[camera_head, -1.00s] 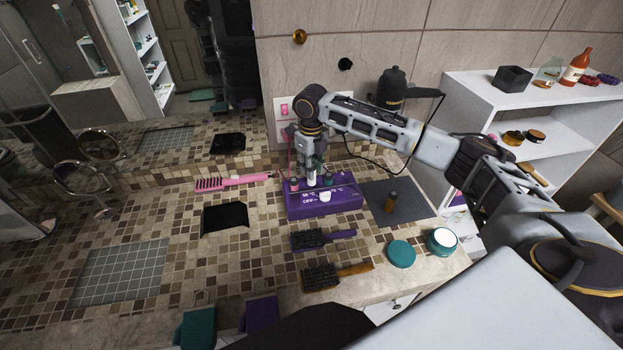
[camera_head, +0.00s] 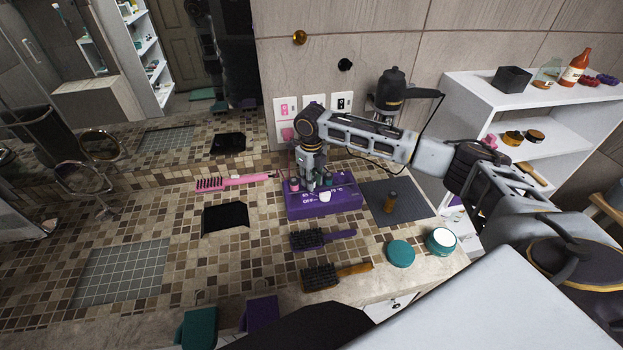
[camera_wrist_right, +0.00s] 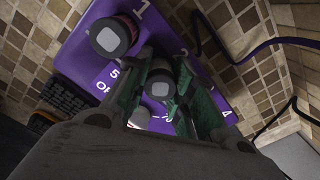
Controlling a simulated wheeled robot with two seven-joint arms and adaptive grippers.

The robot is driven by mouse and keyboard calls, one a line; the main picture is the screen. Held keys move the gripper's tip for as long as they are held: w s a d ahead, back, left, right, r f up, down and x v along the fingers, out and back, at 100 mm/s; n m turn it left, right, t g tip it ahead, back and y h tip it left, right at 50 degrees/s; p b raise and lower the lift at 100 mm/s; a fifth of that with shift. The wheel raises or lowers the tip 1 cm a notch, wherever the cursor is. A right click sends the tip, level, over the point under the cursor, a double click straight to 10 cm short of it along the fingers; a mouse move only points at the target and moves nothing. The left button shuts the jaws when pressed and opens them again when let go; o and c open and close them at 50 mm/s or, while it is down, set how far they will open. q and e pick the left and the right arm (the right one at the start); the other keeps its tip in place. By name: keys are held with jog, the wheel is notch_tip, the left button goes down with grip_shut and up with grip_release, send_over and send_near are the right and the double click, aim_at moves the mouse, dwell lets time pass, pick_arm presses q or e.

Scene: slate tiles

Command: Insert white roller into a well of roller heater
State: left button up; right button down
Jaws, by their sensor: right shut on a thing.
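The purple roller heater (camera_head: 335,204) stands on the tiled counter near the wall, with a white piece (camera_head: 325,196) at its front. My right gripper (camera_head: 312,178) points down over the heater, low against its top. In the right wrist view it is shut on a roller (camera_wrist_right: 160,88) with a pale grey end, which I take for the white roller. Its lower end is hidden, so I cannot tell how deep it sits in a well. Another roller (camera_wrist_right: 113,37) stands in the heater beside it. My left gripper is not in view.
A pink brush (camera_head: 235,182) and black tray (camera_head: 226,217) lie left of the heater. A purple brush (camera_head: 322,239) and wooden-handled brush (camera_head: 335,275) lie in front. A dark cord (camera_wrist_right: 285,42) runs beside the heater.

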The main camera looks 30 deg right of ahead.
jog(key=shift+s+f, duration=0.15)
jog(key=shift+f, duration=0.25)
jog(key=shift+s+f, duration=0.2)
jog(key=shift+f, duration=0.05)
jog(key=c, duration=1.5)
grip_release()
jog(key=shift+a, duration=0.1)
jog(key=shift+w+f, duration=0.1)
jog(key=shift+r, duration=0.2)
jog(key=shift+w+r, duration=0.15)
jog(key=shift+r, duration=0.4)
notch_tip(320, 180, up, 12)
jog(key=b, duration=0.1)
jog(key=shift+w+r, duration=0.1)
